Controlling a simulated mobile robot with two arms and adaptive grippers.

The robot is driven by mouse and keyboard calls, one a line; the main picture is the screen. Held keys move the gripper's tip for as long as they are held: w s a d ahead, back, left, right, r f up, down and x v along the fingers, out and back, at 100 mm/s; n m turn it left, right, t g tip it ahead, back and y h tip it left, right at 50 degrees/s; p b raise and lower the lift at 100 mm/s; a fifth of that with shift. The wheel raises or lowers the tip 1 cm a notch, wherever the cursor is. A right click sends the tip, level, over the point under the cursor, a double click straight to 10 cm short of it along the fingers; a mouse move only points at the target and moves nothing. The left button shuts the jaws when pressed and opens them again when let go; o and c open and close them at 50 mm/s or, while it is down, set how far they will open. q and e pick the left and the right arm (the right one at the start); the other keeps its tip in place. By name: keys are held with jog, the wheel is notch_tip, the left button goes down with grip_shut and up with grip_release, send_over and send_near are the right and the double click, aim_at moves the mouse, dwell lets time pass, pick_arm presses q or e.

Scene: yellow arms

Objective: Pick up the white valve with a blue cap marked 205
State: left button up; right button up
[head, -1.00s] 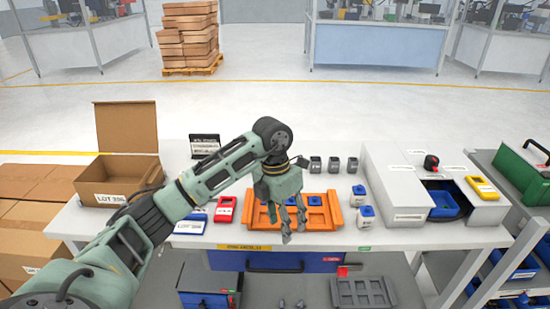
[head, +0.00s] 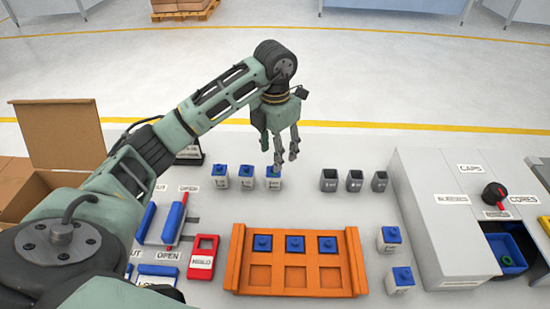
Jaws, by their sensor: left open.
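Three white valves with blue caps stand in a row behind the orange tray: a left one (head: 220,182), a middle one (head: 247,183) and a right one (head: 273,184). Two more white blue-capped valves stand right of the tray, a rear one (head: 389,246) and a front one (head: 399,289). Their markings are too small to read, so I cannot tell which is 205. My left gripper (head: 279,160) is open and empty, pointing down at the right valve of the row. Its fingers partly overlap that valve's cap; I cannot tell whether they touch. My right gripper is not in view.
The orange tray (head: 294,291) has three blue-topped pieces in its slots. Several dark grey cups (head: 354,181) stand right of my gripper. Blue and red labelled holders (head: 203,258) lie at left.

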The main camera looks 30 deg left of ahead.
aim_at(271, 169)
pick_arm(q)
notch_tip(271, 169, down, 2)
jog(key=shift+a+f+p, duration=0.1)
jog(key=shift+a+p, duration=0.05)
jog(key=shift+p, duration=0.2)
jog(key=shift+s+f, duration=0.1)
jog(key=shift+f, duration=0.2)
jog(key=f+p, duration=0.1)
jog(key=f, duration=0.1)
jog(key=a+f+p, duration=0.1)
jog(key=f, duration=0.1)
jog(key=shift+s+f, duration=0.1)
jog(key=shift+f, duration=0.3)
jog(key=c, duration=1.2)
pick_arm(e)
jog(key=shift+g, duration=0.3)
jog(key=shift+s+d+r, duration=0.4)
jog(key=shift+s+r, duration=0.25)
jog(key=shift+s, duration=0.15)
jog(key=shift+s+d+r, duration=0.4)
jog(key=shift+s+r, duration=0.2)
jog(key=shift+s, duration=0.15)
